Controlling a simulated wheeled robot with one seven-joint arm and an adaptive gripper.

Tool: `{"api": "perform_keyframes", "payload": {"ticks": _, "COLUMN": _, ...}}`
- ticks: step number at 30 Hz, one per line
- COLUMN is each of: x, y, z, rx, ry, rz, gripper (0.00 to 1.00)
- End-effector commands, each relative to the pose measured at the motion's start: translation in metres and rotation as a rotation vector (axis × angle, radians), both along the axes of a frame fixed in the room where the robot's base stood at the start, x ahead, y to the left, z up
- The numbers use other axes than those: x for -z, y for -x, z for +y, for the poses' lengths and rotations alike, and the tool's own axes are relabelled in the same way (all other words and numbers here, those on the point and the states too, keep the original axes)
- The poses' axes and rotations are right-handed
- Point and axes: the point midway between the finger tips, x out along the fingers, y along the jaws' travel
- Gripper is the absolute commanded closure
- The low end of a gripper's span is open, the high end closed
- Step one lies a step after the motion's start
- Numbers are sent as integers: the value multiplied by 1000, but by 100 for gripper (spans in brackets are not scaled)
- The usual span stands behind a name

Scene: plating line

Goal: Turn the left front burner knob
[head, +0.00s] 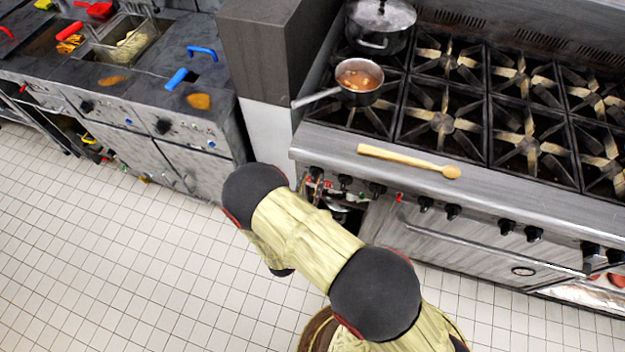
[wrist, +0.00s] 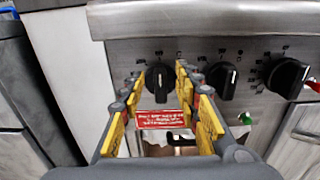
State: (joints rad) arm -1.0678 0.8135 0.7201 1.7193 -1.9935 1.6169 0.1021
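The leftmost black burner knob (wrist: 158,80) is on the stove's front panel, its white mark pointing about straight up. In the wrist view my gripper (wrist: 157,84) has its yellow fingers spread, one on each side of this knob. The gap between the fingers looks wider than the knob, and I cannot tell whether either finger touches it. In the head view the leftmost knob (head: 316,172) shows just beyond my arm, and my gripper is mostly hidden there.
Two more knobs (wrist: 223,80) (wrist: 287,76) sit to the right on the panel. A saucepan (head: 359,82) stands on a left burner, its handle sticking out left. A wooden spoon (head: 408,160) lies along the stove's front ledge. Tiled floor (head: 120,240) is clear at left.

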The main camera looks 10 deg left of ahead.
Motion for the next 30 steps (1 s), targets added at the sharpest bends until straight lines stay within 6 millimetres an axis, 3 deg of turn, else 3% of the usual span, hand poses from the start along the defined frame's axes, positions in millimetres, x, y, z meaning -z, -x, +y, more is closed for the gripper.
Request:
{"api": "perform_keyframes", "payload": {"ticks": 5, "x": 0, "y": -11, "z": -1, "rx": 1, "ry": 1, "rz": 0, "gripper": 67}}
{"api": "perform_keyframes", "payload": {"ticks": 13, "x": 0, "y": -12, "z": -1, "rx": 0, "ry": 1, "rz": 0, "gripper": 67}}
{"api": "perform_keyframes", "payload": {"ticks": 30, "x": 0, "y": -12, "z": -1, "rx": 0, "ry": 1, "rz": 0, "gripper": 100}}
